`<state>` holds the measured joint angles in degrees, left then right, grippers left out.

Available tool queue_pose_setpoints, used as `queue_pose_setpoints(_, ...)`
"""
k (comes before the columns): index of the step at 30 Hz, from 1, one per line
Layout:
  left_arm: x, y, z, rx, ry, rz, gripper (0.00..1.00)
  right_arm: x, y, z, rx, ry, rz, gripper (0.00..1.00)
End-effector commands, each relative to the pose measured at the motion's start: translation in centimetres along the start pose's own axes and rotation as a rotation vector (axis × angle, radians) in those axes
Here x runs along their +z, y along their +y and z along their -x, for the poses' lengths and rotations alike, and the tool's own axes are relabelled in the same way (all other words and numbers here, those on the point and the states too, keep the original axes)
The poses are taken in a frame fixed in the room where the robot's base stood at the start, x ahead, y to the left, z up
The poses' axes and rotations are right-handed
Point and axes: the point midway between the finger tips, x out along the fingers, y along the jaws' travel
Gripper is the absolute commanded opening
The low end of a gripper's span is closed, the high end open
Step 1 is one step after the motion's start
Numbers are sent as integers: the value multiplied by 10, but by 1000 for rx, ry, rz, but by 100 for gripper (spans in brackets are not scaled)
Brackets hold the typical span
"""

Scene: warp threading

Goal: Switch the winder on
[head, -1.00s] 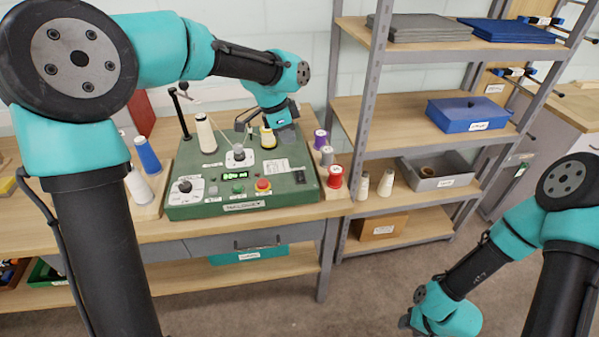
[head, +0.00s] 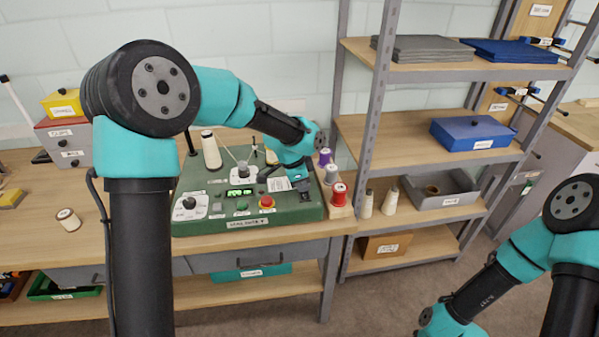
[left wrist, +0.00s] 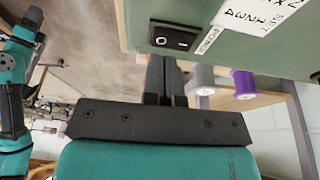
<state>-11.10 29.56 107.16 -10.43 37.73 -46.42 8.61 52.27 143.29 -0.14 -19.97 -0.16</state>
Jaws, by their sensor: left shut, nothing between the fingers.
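The winder (head: 220,213) is a green sloped box on the bench, with knobs, a lit green display, a green button and a red button on top. In the left wrist view, its side carries a black rocker switch (left wrist: 174,38) beside a POWER label (left wrist: 207,42). I cannot tell which way the rocker is pressed. My left gripper (head: 305,196) is at the winder's right end. In the left wrist view, the left gripper (left wrist: 163,62) is shut and empty, its tips close to the switch; contact is unclear. My right gripper is outside the views.
Purple, grey and red spools stand on a wooden rack (head: 343,211) just right of the winder and the left gripper. A shelf unit (head: 362,147) stands farther right. A spool (head: 68,220) lies on the bench at left, where the bench top is mostly clear.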

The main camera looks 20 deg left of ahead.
Motion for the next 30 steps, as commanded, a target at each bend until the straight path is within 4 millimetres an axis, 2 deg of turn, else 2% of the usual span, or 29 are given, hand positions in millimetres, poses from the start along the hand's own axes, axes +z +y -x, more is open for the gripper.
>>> queue_pose_setpoints(3,5,0,-14,1,-1,1,0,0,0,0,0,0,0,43)
queue_pose_setpoints(6,7,0,-21,1,-1,1,0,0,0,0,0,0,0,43)
queue_pose_setpoints(30,9,-1,-28,3,-2,1,0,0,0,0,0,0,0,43)
